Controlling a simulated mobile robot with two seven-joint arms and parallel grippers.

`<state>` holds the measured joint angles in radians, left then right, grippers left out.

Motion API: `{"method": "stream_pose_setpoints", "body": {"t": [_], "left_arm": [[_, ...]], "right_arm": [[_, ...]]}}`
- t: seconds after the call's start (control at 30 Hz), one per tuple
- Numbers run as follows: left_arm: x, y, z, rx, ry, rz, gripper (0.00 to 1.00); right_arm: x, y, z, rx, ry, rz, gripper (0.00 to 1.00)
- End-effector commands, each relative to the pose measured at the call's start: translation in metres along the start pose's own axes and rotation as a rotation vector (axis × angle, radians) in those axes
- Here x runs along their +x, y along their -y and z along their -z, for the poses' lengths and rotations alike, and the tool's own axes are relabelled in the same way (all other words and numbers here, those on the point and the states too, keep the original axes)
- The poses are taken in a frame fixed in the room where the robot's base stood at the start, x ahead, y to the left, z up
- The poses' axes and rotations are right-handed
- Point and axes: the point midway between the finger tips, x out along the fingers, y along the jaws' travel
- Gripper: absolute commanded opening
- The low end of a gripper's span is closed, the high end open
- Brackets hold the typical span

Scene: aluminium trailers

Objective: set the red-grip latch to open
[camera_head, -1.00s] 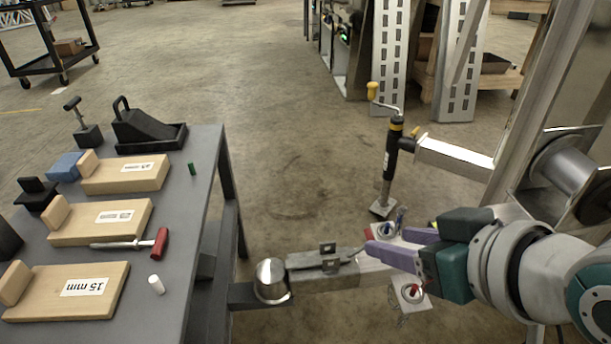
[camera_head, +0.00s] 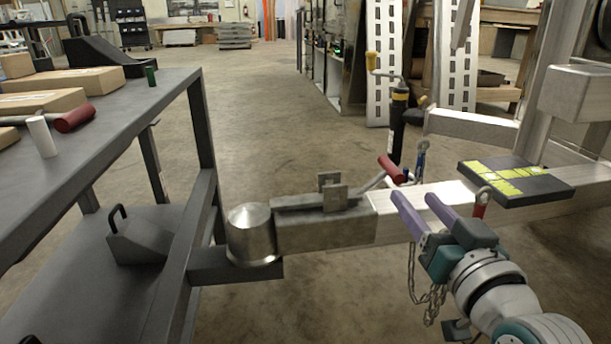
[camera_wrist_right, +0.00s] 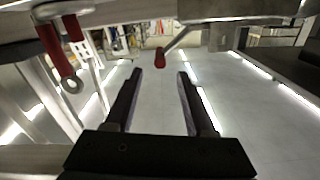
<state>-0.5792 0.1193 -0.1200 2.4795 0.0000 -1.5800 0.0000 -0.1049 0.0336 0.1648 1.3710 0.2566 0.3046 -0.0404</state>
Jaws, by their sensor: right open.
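The latch has a red grip (camera_head: 391,169) on a thin metal lever that slopes up to the right from the metal coupler (camera_head: 325,222) on the trailer tongue. In the right wrist view the red grip (camera_wrist_right: 160,58) appears in line with the gap between my fingertips, beyond them. My right gripper (camera_head: 415,198) is open and empty, its purple fingers at the near side of the tongue, just right of and below the grip in the head view. I see no contact with the grip. My left gripper is out of view.
A round steel ball mount (camera_head: 251,232) sits at the coupler's left end. A black jack post (camera_head: 398,122) stands behind the grip. A black pad with yellow marks (camera_head: 515,182) lies on the frame at right. Chains hang below the tongue. A grey cart (camera_head: 120,110) stands left.

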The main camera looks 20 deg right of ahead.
Motion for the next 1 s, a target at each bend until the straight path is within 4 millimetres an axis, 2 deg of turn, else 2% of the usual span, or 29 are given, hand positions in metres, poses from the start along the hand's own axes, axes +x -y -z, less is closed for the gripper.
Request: {"method": "stream_pose_setpoints", "body": {"t": [0.3, 0.5, 0.63, 0.9, 1.0], "left_arm": [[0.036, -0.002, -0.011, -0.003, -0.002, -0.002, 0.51], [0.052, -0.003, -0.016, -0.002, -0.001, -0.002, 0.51], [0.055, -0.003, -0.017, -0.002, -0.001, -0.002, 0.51], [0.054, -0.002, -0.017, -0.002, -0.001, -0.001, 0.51], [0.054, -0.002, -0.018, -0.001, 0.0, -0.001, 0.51]], "right_arm": [[0.057, -0.001, -0.004, 0.001, -0.005, 0.0, 0.55], [0.085, 0.0, -0.002, 0.0, -0.001, 0.0, 0.55], [0.093, 0.0, 0.0, 0.0, 0.0, 0.0, 0.55], [0.095, 0.0, 0.001, -0.001, 0.002, 0.0, 0.55], [0.095, 0.0, 0.001, -0.001, 0.002, 0.0, 0.44]]}}
